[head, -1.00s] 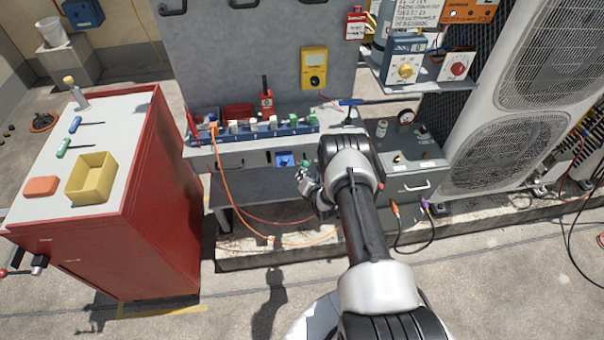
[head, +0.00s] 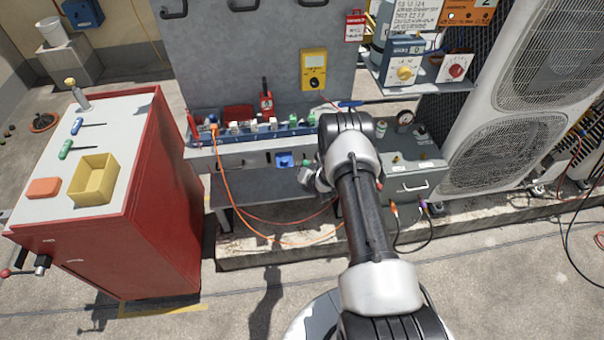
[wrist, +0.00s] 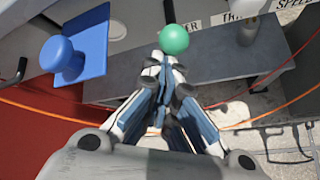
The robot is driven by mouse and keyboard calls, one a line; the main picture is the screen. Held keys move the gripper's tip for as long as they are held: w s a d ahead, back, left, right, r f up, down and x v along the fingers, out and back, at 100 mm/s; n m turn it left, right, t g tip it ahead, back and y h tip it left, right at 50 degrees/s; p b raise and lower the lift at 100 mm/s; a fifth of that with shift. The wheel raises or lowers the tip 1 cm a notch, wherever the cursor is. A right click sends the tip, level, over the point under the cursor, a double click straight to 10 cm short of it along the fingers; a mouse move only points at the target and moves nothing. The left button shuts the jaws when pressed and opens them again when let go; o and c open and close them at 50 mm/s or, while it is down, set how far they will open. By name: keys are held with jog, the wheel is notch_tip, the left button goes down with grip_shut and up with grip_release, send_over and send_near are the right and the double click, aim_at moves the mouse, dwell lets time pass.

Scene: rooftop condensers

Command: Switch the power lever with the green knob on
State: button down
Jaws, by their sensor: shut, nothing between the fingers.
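A round green knob (wrist: 174,39) shows in the wrist view, just beyond my fingertips. In the head view my gripper (head: 306,177) is in front of the bench's front edge, beside a blue-plated control (head: 284,159), and my arm partly covers that area. The lever's position is not clear.
A blue knob on a blue plate (wrist: 88,45) stands left of the green knob, and a pale lever (wrist: 250,30) stands right. An orange cable (head: 228,190) hangs below the bench. A red cabinet (head: 165,190) stands left, a grey box (head: 415,180) right.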

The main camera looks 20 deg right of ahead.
jog(key=shift+w+d+r+g, duration=0.1)
jog(key=shift+w+r+g, duration=0.1)
jog(key=shift+r+g, duration=0.35)
jog(key=shift+r, duration=0.4)
jog(key=shift+s+r, duration=0.1)
jog(key=shift+r, duration=0.1)
jog(key=shift+r+p, duration=0.3)
jog(key=shift+r, duration=0.35)
